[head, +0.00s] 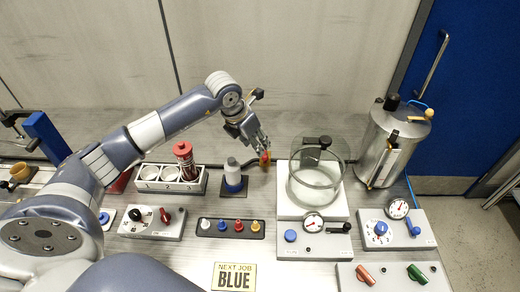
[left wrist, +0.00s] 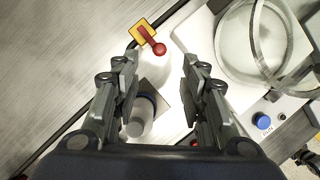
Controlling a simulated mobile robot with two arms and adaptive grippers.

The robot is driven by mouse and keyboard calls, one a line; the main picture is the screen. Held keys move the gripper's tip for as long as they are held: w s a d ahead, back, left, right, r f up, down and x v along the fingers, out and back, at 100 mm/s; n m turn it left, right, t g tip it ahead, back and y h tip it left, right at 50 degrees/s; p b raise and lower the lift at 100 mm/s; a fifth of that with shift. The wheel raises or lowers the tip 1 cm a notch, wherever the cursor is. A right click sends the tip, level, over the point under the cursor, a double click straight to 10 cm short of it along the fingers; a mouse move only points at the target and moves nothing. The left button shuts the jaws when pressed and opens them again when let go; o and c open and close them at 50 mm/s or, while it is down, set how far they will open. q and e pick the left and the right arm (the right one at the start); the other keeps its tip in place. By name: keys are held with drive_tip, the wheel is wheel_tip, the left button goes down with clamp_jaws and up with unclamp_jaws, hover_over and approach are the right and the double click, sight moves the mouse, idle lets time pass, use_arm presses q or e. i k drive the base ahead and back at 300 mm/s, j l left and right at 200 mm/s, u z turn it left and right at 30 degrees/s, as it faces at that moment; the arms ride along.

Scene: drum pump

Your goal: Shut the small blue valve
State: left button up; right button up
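A blue lever handle (head: 412,226) stands beside a round gauge on the grey panel (head: 405,241) at the right; it looks like the small blue valve, though its exact setting is too small to read. My left gripper (head: 262,149) is well to the left of it, at the back of the table, near a yellow-and-red lever fitting (head: 265,160). In the left wrist view my left gripper (left wrist: 162,92) is open and empty, and the red lever on its yellow plate (left wrist: 145,34) lies beyond the fingertips, apart from them. My right gripper is not in view.
A glass chamber (head: 316,186) on a white base stands between my left gripper and the right panel. A metal drum (head: 388,150) stands behind that panel. A grey bottle with a blue band (left wrist: 141,117) is below the left fingers. Red and green handles are at the front right.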

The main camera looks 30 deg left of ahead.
sight(415, 232)
drive_tip(key=k+l, duration=1.05)
drive_tip(key=k, duration=0.25)
